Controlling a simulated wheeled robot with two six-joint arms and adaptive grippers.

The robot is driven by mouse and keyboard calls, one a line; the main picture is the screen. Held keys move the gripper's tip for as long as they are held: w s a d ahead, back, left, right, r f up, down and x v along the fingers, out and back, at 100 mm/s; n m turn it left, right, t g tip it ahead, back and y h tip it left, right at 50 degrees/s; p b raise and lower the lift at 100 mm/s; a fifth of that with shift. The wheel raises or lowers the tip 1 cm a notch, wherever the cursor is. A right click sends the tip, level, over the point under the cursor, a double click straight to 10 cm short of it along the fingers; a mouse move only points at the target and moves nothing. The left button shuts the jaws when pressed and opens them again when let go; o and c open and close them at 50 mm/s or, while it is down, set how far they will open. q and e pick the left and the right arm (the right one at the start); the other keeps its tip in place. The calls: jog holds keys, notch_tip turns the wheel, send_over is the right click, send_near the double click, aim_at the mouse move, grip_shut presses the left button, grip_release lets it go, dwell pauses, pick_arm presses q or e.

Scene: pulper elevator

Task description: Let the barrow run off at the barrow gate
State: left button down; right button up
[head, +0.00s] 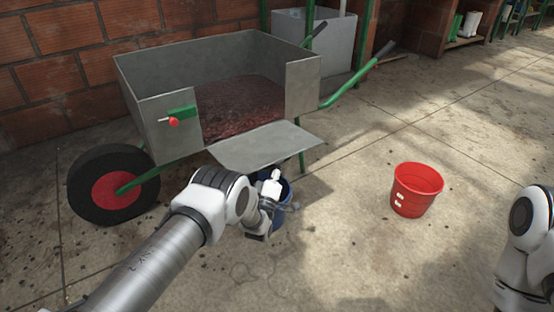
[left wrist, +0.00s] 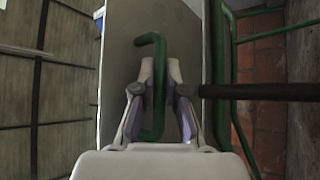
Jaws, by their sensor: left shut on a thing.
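The grey metal barrow (head: 150,85) stands by the brick wall, with a heap of dark reddish stuff (head: 240,108) inside. Its near wall has a gap between two panels, and a grey gate flap (head: 265,147) leans outward and down there. A red knob on a green latch (head: 180,113) sits on the left panel. My left gripper (head: 268,192) is just below the flap's outer edge. In the left wrist view its fingers (left wrist: 161,72) are shut on a bent green handle (left wrist: 158,110) in front of a grey panel. My right gripper is out of view.
A blue bucket (head: 287,190) stands under the flap, partly hidden by my left gripper. A red bucket (head: 415,190) stands on the floor to the right. A grey bin (head: 340,45) is behind the barrow. Much of the near floor is clear.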

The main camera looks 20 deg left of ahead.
pick_arm(q)
jog(key=shift+f, duration=0.65)
jog(key=c, duration=1.2)
grip_release()
jog(key=v, duration=1.2)
